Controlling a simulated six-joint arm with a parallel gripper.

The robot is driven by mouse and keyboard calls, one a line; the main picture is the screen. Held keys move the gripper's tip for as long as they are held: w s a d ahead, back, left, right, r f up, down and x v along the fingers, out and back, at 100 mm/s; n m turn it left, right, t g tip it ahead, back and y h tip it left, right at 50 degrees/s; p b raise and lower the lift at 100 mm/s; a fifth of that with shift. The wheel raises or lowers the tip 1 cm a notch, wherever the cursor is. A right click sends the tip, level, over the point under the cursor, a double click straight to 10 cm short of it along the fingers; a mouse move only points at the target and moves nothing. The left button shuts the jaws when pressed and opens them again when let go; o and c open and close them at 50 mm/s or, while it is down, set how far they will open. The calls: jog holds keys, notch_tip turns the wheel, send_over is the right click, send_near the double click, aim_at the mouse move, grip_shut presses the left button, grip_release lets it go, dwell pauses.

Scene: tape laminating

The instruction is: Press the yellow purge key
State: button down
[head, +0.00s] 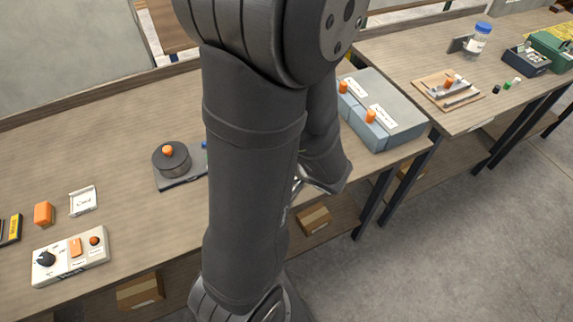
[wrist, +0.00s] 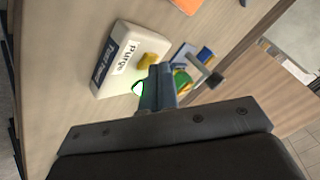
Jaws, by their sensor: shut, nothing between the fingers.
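The yellow purge key (wrist: 152,60) sits on a pale box (wrist: 134,34) with a white label reading "Purge" and a dark lettered edge. This shows in the wrist view only; my arm hides that part of the table in the head view. My gripper (wrist: 158,72) is shut and empty. Its fingertips appear just beside the key, overlapping its near side in the picture; I cannot tell whether they touch it. A green-edged white round part (wrist: 138,88) shows beside the fingers on the box.
Blue and green items (wrist: 184,78) lie just right of the fingers. In the head view, a dark round pot with an orange knob (head: 172,158) stands left of my arm, and a grey-blue box with orange knobs (head: 398,112) stands right. A control box (head: 70,257) is at front left.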

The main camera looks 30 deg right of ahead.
dwell(0.3)
jog(key=shift+r, duration=0.85)
jog(key=shift+r, duration=2.5)
jog(key=shift+r, duration=1.9)
